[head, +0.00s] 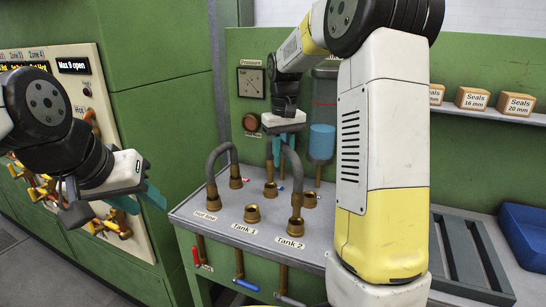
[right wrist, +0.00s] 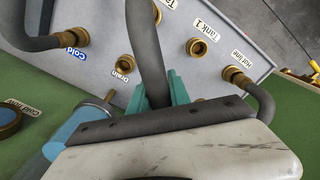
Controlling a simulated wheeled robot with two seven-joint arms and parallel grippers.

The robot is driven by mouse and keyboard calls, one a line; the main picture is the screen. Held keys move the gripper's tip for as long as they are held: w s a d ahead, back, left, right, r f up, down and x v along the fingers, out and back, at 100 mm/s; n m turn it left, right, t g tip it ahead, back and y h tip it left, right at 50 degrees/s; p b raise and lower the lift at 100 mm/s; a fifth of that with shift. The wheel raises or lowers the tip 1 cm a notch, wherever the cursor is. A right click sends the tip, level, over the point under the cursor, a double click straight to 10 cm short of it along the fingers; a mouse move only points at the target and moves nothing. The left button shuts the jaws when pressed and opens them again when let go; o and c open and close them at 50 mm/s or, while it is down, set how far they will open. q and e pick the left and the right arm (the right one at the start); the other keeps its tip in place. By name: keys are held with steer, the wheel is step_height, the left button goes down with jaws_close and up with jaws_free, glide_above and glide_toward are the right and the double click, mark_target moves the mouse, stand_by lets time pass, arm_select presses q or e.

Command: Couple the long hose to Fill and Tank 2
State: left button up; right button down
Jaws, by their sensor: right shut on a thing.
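A grey hose (head: 296,170) arches from my right gripper (head: 279,148) down to a brass end over the Tank 2 fitting (head: 296,228); whether that end is seated cannot be told. My right gripper's teal fingers are shut on the hose, which also shows in the right wrist view (right wrist: 149,50). Below the gripper is a brass back-row fitting (head: 270,189); I cannot tell if the hose touches it. No Fill label is readable. The Tank 1 fitting (head: 252,214) is bare. My left gripper (head: 140,198) is open and empty, left of the bench.
A second grey hose (head: 212,160) arches from the Hot line fitting to a back fitting. In the right wrist view another hose end (right wrist: 75,38) is beside the Cold label; the Drain fitting (right wrist: 125,63) is bare. A blue bin (head: 525,235) and a slatted tray (head: 465,255) stand at right.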

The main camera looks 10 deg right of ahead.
mark_target(283, 143)
steer(key=shift+f, duration=2.1)
steer(key=c, duration=1.1)
jaws_free()
steer(key=shift+c, duration=0.2)
step_height(283, 143, up, 8)
steer(key=shift+f, duration=0.2)
steer(key=shift+t+y, duration=0.4)
steer(key=shift+t, duration=0.3)
steer(key=s+r, duration=0.2)
steer(key=s, duration=0.1)
steer(key=s+r, duration=0.1)
steer(key=s, duration=0.1)
steer(key=shift+s+r, duration=0.15)
steer(key=shift+s, duration=0.05)
steer(key=s+a+f+m+t+y, duration=0.1)
steer(key=s+t, duration=0.3)
steer(key=s, duration=1.4)
steer(key=shift+s+a+m+t, duration=0.3)
steer(key=shift+s+a+t, duration=0.1)
steer(key=shift+a, duration=0.2)
steer(key=shift+f, duration=0.1)
